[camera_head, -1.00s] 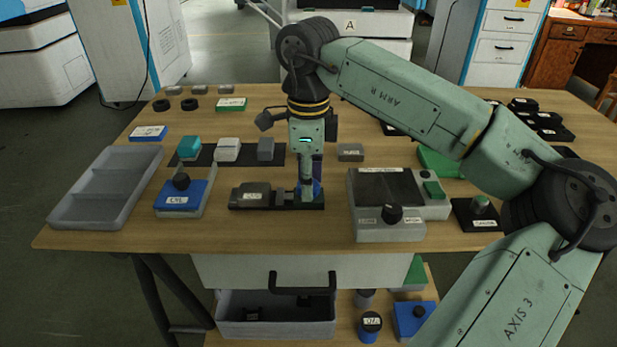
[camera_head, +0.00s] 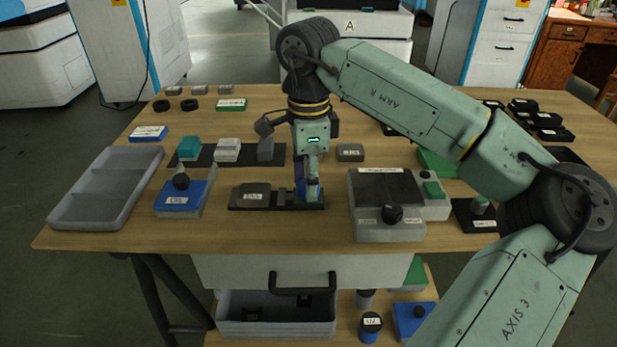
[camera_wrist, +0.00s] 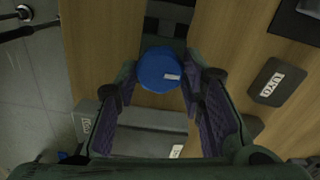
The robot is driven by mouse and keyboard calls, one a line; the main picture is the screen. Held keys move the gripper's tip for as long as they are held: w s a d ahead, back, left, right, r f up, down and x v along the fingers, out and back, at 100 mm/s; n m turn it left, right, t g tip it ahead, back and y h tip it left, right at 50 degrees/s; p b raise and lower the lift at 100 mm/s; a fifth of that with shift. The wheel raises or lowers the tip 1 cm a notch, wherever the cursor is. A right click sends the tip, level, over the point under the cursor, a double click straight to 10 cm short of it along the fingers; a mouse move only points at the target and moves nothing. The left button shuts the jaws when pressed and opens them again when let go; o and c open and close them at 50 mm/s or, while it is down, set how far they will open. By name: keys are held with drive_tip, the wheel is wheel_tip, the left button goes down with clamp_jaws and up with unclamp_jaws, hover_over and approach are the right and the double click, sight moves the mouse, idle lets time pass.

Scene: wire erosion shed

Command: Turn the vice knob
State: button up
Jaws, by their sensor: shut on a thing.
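The vice (camera_head: 278,205) is a low dark unit near the front middle of the table, with a grey labelled block (camera_head: 252,192) on its left part. Its blue knob (camera_wrist: 160,70) is round with a small white label and shows in the wrist view. My gripper (camera_head: 308,190) points down over the right end of the vice. In the wrist view its fingers with purple pads stand on both sides of the knob, shut on it. In the head view the fingers hide most of the knob.
A grey control box with a black knob (camera_head: 392,214) stands close to the right of the vice. A blue-topped box (camera_head: 182,197) and an empty grey tray (camera_head: 72,208) are to the left. A grey labelled block (camera_head: 350,152) lies behind. Bare wood shows in front.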

drive_tip(key=o, duration=1.1)
drive_tip(key=shift+o, duration=0.2)
drive_tip(key=shift+r, duration=0.1)
wheel_tip(320, 180, up, 12)
